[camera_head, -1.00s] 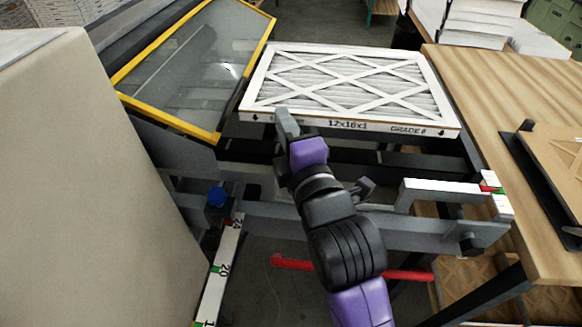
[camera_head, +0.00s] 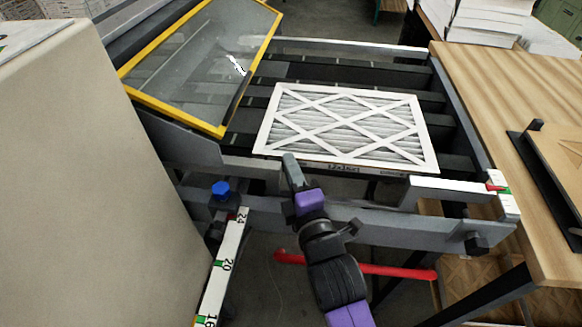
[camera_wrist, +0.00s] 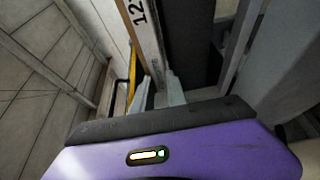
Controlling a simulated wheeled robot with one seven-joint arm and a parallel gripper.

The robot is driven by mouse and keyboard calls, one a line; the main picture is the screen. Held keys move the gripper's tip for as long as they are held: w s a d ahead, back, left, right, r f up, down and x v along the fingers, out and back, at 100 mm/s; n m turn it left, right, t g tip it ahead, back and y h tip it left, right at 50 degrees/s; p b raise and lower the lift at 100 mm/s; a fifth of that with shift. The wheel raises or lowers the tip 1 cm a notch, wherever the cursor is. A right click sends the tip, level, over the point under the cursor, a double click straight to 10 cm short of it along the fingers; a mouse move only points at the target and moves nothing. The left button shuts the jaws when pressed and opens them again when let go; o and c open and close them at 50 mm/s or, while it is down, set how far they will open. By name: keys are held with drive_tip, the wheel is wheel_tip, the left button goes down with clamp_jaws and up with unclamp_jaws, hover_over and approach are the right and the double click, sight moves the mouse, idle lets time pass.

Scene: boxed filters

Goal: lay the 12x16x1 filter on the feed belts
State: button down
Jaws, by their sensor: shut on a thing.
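The 12x16x1 filter (camera_head: 348,124) is a flat white-framed pleated panel with crossed strips. In the head view it lies flat at the feed belts (camera_head: 310,72), the dark bands running across the machine frame. I cannot tell whether its near edge touches the belts. My gripper (camera_head: 289,160) is at the filter's near left edge, shut on its frame. In the wrist view the fingers (camera_wrist: 158,92) pinch the printed edge of the filter (camera_wrist: 146,40), which shows part of its size marking.
A yellow-framed clear guard (camera_head: 200,62) stands left of the filter. A white rail piece (camera_head: 450,190) is at the front right. A ruler (camera_head: 225,265) and a blue knob (camera_head: 221,189) are at the front left. A wooden table (camera_head: 510,110) is on the right.

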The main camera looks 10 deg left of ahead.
drive_tip(key=shift+f, duration=0.25)
drive_tip(key=c, duration=1.3)
unclamp_jaws()
drive_tip(key=shift+c, duration=0.2)
drive_tip(key=shift+r, duration=0.1)
drive_tip(key=shift+r, duration=0.35)
drive_tip(key=b+v, duration=0.1)
drive_tip(key=v, duration=1.1)
drive_tip(key=shift+f+b, duration=0.2)
drive_tip(key=shift+b, duration=0.2)
